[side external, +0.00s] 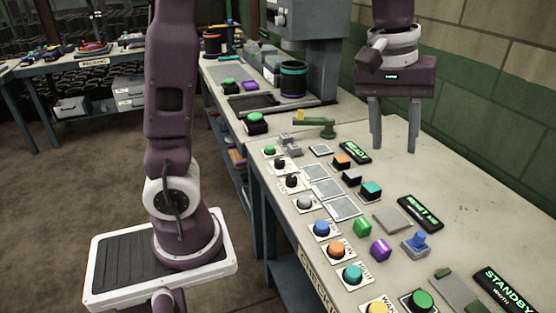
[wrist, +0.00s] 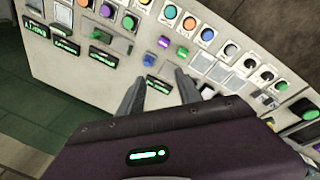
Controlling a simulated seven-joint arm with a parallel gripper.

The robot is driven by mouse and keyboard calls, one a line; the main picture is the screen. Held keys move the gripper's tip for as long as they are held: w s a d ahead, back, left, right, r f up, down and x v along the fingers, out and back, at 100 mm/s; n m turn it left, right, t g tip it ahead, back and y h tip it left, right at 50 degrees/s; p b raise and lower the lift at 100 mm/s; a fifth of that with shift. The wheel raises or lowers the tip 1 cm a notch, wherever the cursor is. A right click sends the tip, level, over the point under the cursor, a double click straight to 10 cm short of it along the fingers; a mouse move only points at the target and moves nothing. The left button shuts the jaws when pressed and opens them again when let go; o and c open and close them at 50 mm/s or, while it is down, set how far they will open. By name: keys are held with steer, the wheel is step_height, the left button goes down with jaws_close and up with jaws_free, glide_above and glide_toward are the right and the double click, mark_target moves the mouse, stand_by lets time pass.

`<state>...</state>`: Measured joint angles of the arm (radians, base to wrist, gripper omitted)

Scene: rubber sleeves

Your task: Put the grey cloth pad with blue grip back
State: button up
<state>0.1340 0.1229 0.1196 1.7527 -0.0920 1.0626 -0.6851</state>
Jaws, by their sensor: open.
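The grey cloth pad with blue grip (side external: 416,243) lies on the pale console top, in front of the middle black sign, with its blue knob upward. A bare flat grey plate (side external: 392,221) lies just behind it to the left. My gripper (side external: 393,148) is open and empty, pointing down over the back right of the console, apart from the pad. In the wrist view my two fingers (wrist: 161,76) are spread.
Buttons, such as an orange one (side external: 337,249), and several small blocks, such as a purple one (side external: 380,249), crowd around the pad. Black signs (side external: 420,212) lie along the right. A green lever (side external: 318,126) stands further back. The console's right side is mostly clear, by a brick wall.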

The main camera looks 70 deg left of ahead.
steer(key=s+a+f+m+t, duration=0.1)
steer(key=s+m, duration=0.3)
steer(key=s, duration=0.6)
steer(key=s+a+m+t, duration=0.1)
steer(key=s+m, duration=0.3)
steer(key=s, duration=0.7)
steer(key=shift+a+f+t+y, duration=0.25)
steer(key=shift+f+t+y, duration=0.15)
steer(key=shift+t, duration=0.3)
steer(key=shift+r, duration=0.1)
steer(key=shift+c, duration=0.4)
